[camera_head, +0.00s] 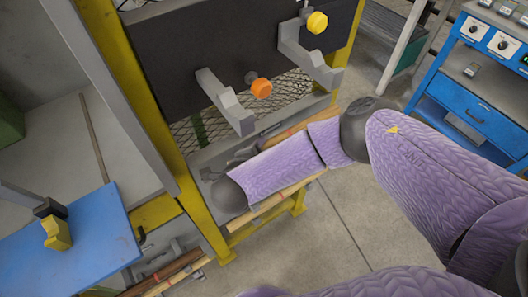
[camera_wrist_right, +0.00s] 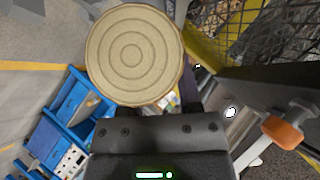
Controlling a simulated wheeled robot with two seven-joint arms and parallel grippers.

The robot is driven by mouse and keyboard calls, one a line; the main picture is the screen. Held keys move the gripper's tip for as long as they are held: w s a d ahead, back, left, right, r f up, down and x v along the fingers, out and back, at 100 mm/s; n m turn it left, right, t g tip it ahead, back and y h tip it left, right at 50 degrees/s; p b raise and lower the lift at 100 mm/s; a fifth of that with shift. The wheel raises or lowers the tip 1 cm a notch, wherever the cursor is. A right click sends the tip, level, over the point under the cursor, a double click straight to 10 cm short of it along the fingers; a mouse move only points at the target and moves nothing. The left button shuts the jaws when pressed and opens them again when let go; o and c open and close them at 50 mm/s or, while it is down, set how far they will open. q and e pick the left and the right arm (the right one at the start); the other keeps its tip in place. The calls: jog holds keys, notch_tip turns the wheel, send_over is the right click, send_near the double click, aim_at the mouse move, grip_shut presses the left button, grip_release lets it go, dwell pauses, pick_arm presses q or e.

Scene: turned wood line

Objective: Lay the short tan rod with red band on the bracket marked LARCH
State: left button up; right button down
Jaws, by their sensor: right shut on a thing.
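A round tan wooden rod end (camera_wrist_right: 134,55) with growth rings fills the upper left of the right wrist view, seen nearly end-on. My right gripper (camera_wrist_right: 155,112) is shut on this rod. Its red band and length are hidden. In the head view my right forearm reaches down-left across the rack, and its dark wrist hides most of the gripper and the rod. Two grey brackets stick out from the dark panel: one beside an orange knob (camera_head: 260,89), one beside a yellow knob (camera_head: 317,22). No LARCH marking is readable. My left gripper is out of view.
The rack has yellow posts (camera_head: 185,180) and wire mesh behind the brackets. Tan wooden lengths (camera_head: 275,207) show beside my forearm. A blue board (camera_head: 75,250) with a yellow and black fitting lies at lower left. A blue cabinet (camera_head: 470,100) stands at right, beyond open floor.

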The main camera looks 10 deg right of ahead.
notch_tip(320, 180, down, 8)
jog(key=b, duration=0.6)
grip_release()
dwell(0.5)
jog(key=p+v, duration=0.3)
jog(key=v, duration=0.7)
jog(key=shift+p, duration=0.4)
